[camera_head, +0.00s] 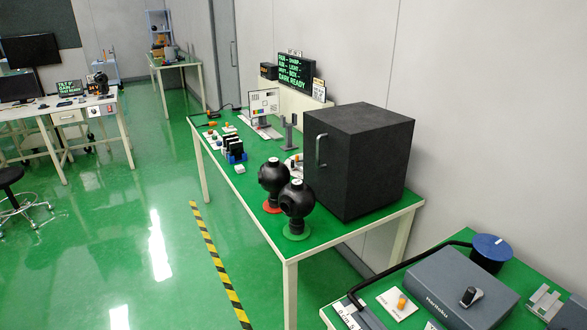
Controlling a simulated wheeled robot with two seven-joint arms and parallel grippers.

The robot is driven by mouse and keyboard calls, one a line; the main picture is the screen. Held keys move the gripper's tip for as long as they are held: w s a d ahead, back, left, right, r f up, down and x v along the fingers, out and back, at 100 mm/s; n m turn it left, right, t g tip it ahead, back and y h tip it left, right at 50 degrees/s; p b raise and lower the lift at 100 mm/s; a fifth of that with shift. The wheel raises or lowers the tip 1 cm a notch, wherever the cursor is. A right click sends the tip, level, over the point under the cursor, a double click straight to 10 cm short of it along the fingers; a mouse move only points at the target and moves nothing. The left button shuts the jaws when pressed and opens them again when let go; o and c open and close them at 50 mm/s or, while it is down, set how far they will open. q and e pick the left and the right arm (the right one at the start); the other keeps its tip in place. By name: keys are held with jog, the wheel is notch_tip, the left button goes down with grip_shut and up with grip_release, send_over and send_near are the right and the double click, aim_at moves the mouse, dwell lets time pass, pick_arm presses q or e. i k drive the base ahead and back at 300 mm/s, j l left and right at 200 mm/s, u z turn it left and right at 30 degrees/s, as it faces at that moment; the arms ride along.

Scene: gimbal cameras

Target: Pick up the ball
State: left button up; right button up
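Two black ball-shaped objects with round openings stand side by side on the green-topped table. The rear ball (273,175) stands on a red disc (272,207). The front ball (297,199) stands on a green disc (297,231) and partly covers the rear one. Each has a small pale patch on top. I cannot tell which one the task means. Neither of my grippers shows in this view.
A black cabinet (358,160) with a handle stands right of the balls. Small items, including a blue rack (236,157), lie behind them. A nearer table holds a grey device (462,288). Green floor (130,230) left of the striped tape (217,262) is clear.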

aim_at(296, 200)
jog(key=i+j+z, duration=0.1)
jog(key=z, duration=1.45)
jog(key=j+z, duration=0.95)
jog(key=k+j+z, duration=0.1)
jog(key=j+z, duration=0.35)
jog(key=k+j+z, duration=0.2)
jog(key=j+z, duration=0.25)
jog(key=k+j+z, duration=0.15)
jog(key=k+j, duration=0.45)
jog(key=j, duration=0.2)
jog(key=k+j+z, duration=0.15)
jog(key=k+j, duration=0.45)
jog(key=j, duration=0.1)
